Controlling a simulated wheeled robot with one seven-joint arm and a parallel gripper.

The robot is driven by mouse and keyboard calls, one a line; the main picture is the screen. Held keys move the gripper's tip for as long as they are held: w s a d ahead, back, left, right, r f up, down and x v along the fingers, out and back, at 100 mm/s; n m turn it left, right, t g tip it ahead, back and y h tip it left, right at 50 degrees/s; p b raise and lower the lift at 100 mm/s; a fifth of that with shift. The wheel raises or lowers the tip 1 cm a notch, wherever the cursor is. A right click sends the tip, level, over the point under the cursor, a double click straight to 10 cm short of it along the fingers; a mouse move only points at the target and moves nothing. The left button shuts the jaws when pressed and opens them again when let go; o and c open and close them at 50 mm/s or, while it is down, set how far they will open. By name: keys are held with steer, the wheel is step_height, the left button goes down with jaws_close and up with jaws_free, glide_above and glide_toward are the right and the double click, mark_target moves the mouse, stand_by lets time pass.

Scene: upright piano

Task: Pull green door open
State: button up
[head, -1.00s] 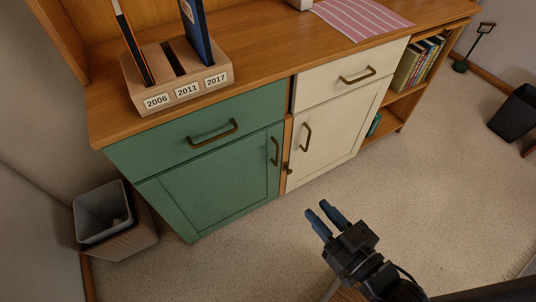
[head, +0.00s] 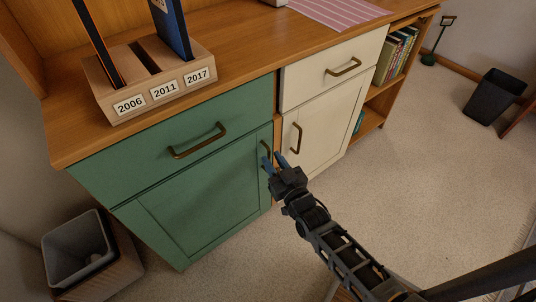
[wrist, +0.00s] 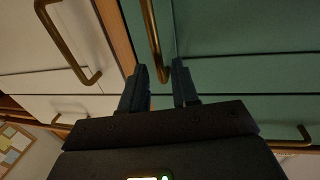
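The green door (head: 195,215) is the lower front of the cabinet's left side and looks shut. Its upright bronze handle (head: 266,146) is near its right edge, partly hidden by my gripper. My gripper (head: 273,161) is at this handle with its two blue fingers apart. In the wrist view, the handle (wrist: 151,35) reaches down between the open fingers (wrist: 161,85), one on each side. I cannot tell whether either finger touches it. The green door also shows in the wrist view (wrist: 245,25).
A green drawer (head: 130,155) with a bronze handle (head: 197,140) is above the door. A cream door (head: 318,120) with its own handle (head: 296,138) is to the right. A grey bin (head: 75,247) stands at the lower left. Carpet (head: 410,190) is clear at right.

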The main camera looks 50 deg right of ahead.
mark_target(269, 155)
steer(key=shift+x, duration=1.65)
jaws_close()
